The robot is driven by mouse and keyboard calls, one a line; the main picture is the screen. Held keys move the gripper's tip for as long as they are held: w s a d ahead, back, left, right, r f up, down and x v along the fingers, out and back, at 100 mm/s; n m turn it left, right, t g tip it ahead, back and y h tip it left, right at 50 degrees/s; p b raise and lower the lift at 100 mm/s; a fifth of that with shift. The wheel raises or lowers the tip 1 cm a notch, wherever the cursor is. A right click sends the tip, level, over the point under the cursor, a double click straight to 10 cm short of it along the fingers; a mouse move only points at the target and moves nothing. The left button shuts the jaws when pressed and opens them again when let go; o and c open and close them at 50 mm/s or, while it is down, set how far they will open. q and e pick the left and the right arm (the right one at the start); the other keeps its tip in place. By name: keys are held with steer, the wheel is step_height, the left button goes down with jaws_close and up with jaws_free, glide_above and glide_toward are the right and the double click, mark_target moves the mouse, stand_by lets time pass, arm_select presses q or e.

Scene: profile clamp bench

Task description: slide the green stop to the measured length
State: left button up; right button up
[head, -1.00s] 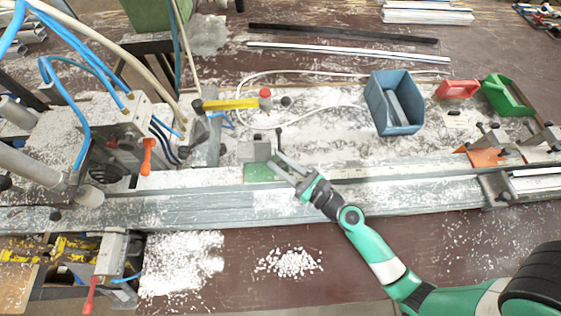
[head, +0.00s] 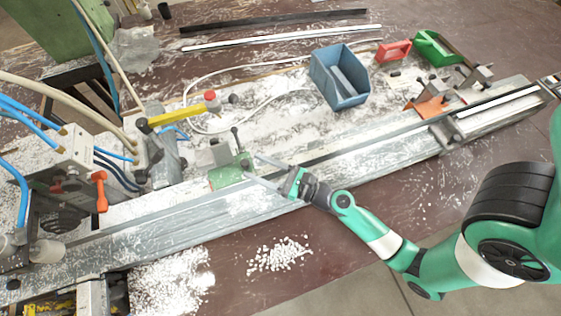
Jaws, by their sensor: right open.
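The green stop (head: 229,172) sits on the long grey rail (head: 190,222), with a grey block on its back side and a small dark upright lever. My right gripper (head: 252,167) is open just to the right of the stop. Its two fingers point left toward the stop, one behind and one in front near its right edge. I cannot tell whether they touch it. My left gripper is not in the view.
A blue bin (head: 338,80) stands behind the rail, with red (head: 394,51) and green (head: 436,48) holders beyond. An orange piece (head: 431,107) sits farther right. A clamp machine with an orange lever (head: 100,191) and hoses is at left. White chips (head: 279,254) lie in front.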

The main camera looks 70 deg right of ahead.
steer(key=s+b, duration=0.1)
steer(key=s, duration=0.5)
steer(key=shift+f, duration=0.15)
steer(key=shift+s, duration=0.7)
steer(key=shift+a, duration=0.1)
